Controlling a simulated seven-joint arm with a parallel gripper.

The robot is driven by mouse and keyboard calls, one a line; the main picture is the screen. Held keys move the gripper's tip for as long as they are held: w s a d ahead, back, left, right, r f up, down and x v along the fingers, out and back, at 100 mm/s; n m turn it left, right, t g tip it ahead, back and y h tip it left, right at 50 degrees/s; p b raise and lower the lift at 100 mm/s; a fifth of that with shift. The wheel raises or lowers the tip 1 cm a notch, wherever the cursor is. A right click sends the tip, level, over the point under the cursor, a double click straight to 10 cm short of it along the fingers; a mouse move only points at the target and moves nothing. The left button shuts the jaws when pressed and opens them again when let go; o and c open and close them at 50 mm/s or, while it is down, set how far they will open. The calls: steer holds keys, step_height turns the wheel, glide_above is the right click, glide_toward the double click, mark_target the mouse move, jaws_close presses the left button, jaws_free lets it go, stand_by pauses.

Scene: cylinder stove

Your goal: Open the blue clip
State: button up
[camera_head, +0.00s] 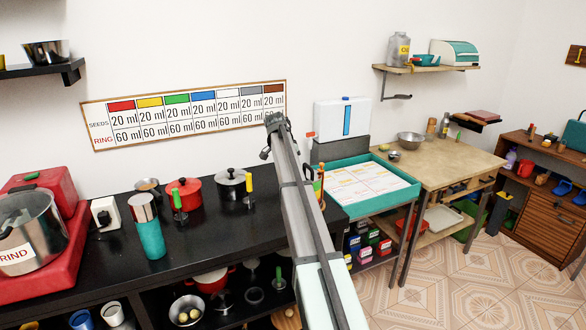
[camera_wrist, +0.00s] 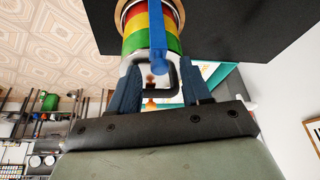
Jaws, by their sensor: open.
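In the wrist view, a blue clip (camera_wrist: 157,35) runs as a narrow bar along a cylinder (camera_wrist: 136,28) with red, yellow and green bands. The bar ends near a metal loop (camera_wrist: 172,73), close to the space between my fingers. My gripper (camera_wrist: 160,76) is open, with one dark blue finger on each side of the loop. I cannot tell whether either finger touches the loop or the clip. In the head view my arm crosses the middle, and I cannot make out the gripper or the clip there.
The black counter (camera_head: 225,235) holds a red pot (camera_head: 190,193), a black-lidded pot (camera_head: 231,183) and a teal-and-silver cylinder (camera_head: 148,232). Right of my arm are a teal-edged tray (camera_head: 407,203) and a wooden table (camera_head: 450,160). Patterned floor (camera_head: 480,275) lies open in front.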

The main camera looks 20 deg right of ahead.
steer(key=shift+d+f, duration=0.2)
steer(key=shift+f, duration=0.3)
steer(key=shift+c, duration=0.4)
jaws_close()
